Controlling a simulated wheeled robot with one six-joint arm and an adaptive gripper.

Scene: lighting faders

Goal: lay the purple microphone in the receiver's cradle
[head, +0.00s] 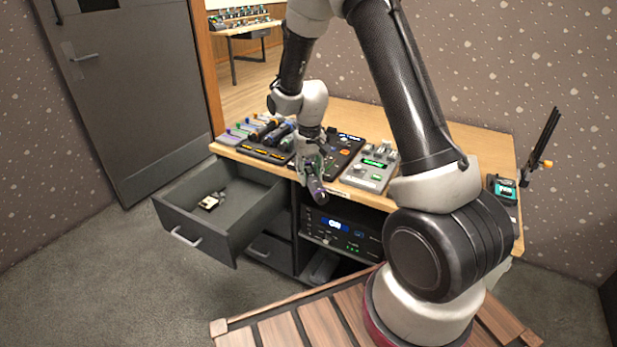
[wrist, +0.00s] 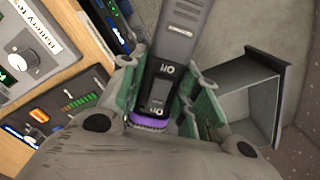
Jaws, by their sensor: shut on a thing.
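My gripper (head: 313,165) is shut on the purple microphone (head: 320,195) in front of the desk's front edge, above the open shelf. In the wrist view the microphone (wrist: 178,35) has a dark body with a purple ring near the palm, and it lies between the green-padded fingers (wrist: 160,88). Its far end reaches away from the palm toward the top of the picture. A black receiver (head: 345,233) with a lit blue display sits in the shelf below the desktop, under my gripper. I cannot make out its cradle clearly.
An open drawer (head: 220,212) with a small item in it juts out left of the shelf; its edge shows in the wrist view (wrist: 252,95). Several microphones and fader consoles (head: 375,168) stand on the desktop (head: 460,140). The carpet (head: 120,270) is clear.

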